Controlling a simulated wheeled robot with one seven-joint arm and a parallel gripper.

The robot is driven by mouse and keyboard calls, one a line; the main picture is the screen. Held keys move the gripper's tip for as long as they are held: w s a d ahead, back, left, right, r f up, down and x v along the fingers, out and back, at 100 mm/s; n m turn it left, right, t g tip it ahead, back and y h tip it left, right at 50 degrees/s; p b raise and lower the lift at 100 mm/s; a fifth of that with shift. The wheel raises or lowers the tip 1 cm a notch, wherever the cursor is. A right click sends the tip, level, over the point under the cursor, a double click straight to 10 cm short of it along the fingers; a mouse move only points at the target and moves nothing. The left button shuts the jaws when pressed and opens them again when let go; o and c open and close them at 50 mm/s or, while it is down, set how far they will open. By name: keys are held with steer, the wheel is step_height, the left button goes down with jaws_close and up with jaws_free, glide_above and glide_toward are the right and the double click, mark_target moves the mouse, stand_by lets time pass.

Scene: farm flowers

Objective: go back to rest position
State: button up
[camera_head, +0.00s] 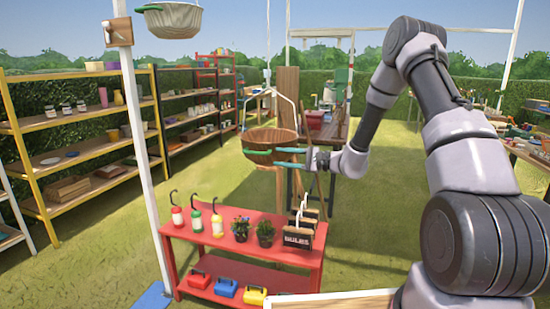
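My arm reaches in from the right, and my gripper (275,157) is at the middle of the view, pointing left.
A red table (275,243) stands below my gripper, holding bottles, two potted plants (240,229) and a black BULBS crate (298,238). A white post (143,150) stands left, with another hanging basket (172,18) beside it. Yellow shelves (40,124) line the left. Grass lies open between.

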steer(key=s+d+r+n+g+h, duration=0.2)
steer(key=s+r+n+g+h, duration=0.35)
steer(key=s+r, duration=0.9)
steer(key=s+d+r+t+h, duration=0.3)
steer(key=s+d+r+h, duration=0.1)
steer(key=s+d, duration=0.3)
steer(key=s+d+r+n+t+h, duration=0.1)
steer(key=s+d+r+t+h, duration=0.3)
steer(key=s+d, duration=0.4)
steer(key=s+h, duration=0.1)
steer(key=s, duration=0.2)
steer(key=shift+s+d, duration=0.2)
steer(key=shift+s, duration=0.2)
